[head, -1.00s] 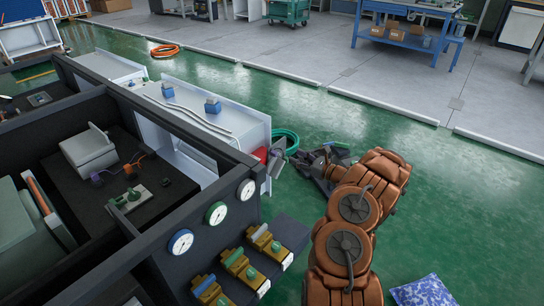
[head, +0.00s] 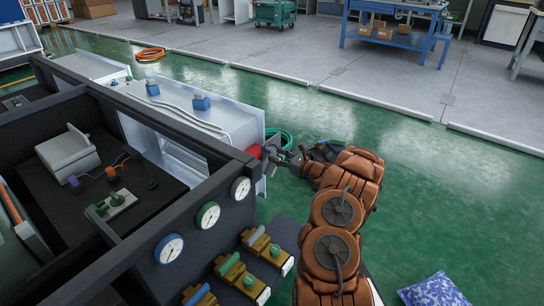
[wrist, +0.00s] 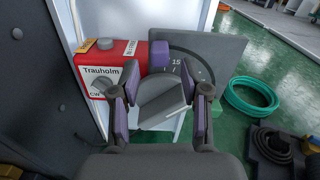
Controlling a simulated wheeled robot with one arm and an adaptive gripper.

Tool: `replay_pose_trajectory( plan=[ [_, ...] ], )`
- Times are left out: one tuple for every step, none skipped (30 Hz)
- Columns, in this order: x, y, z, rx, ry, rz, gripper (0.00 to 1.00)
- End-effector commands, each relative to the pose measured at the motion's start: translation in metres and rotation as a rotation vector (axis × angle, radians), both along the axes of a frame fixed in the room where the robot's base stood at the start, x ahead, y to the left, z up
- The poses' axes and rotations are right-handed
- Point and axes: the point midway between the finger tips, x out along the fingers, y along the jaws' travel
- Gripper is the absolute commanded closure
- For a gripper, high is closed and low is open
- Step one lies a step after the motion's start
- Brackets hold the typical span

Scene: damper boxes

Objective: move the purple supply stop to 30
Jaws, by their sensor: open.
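In the wrist view, a purple block (wrist: 159,55), which looks like the purple supply stop, sits at the upper left of a dark grey dial plate (wrist: 215,52). White scale marks and the number 15 show on the plate. A grey knob (wrist: 165,100) stands out below the scale. A green piece (wrist: 217,106) shows at the plate's lower right, partly behind a finger. My gripper (wrist: 162,85) is open and empty, its purple-padded fingers either side of the knob in the picture. Whether they touch it I cannot tell. In the head view my gripper (head: 284,157) is beside the box's end.
A red box (wrist: 125,58) marked Trauholm, with a knob, is left of the plate. A dark wall (wrist: 45,75) is close at left. A green hose coil (wrist: 250,96) lies on the floor at right. Gauges (head: 208,215) and yellow valves (head: 265,245) line the near side.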

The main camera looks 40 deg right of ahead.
Motion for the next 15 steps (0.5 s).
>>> replay_pose_trajectory(
  plan=[
    [0.006, 0.003, -0.002, -0.001, -0.001, 0.002, 0.54],
    [0.01, 0.004, -0.003, -0.001, -0.001, 0.003, 0.54],
    [0.014, 0.006, -0.002, 0.0, -0.001, 0.002, 0.54],
    [0.017, 0.006, -0.002, 0.0, -0.001, 0.001, 0.54],
    [0.019, 0.006, -0.002, 0.0, -0.001, 0.001, 0.54],
    [0.021, 0.007, -0.001, 0.001, -0.001, 0.0, 0.54],
    [0.023, 0.008, -0.001, 0.001, -0.002, 0.0, 0.54],
    [0.024, 0.008, -0.001, 0.002, -0.002, -0.001, 0.54],
    [0.026, 0.009, 0.0, 0.002, -0.002, -0.001, 0.54],
    [0.027, 0.009, 0.0, 0.001, -0.002, -0.001, 0.54],
    [0.027, 0.009, 0.0, 0.001, -0.002, -0.001, 0.54],
    [0.027, 0.009, 0.0, 0.002, -0.002, -0.001, 0.54],
    [0.028, 0.009, 0.0, 0.002, -0.002, -0.001, 0.54],
    [0.028, 0.009, 0.0, 0.002, -0.002, -0.001, 0.54],
    [0.028, 0.009, 0.001, 0.002, -0.002, -0.001, 0.54]
  ],
)
